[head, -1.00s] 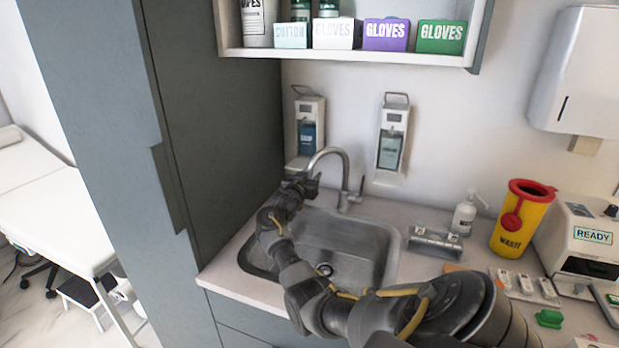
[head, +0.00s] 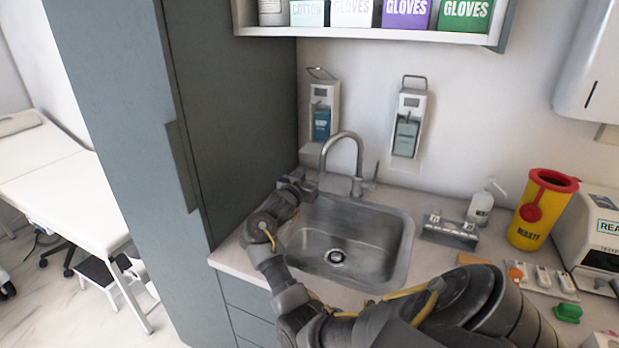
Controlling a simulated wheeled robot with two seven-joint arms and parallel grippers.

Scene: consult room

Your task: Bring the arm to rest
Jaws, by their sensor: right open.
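My right arm comes in from the bottom right and reaches leftward over the front of the counter. My right gripper (head: 306,186) is at the back left corner of the sink (head: 345,240), left of the tap (head: 357,165). It is small and seen from behind, and I see nothing held in it. Its jaws are open. My left gripper is not in the head view.
A tall grey cabinet (head: 120,110) stands close on the left. Two wall dispensers (head: 323,115) (head: 408,125) hang behind the sink. A metal rack (head: 450,232), a pump bottle (head: 481,205) and a yellow waste bin (head: 540,212) stand right of it.

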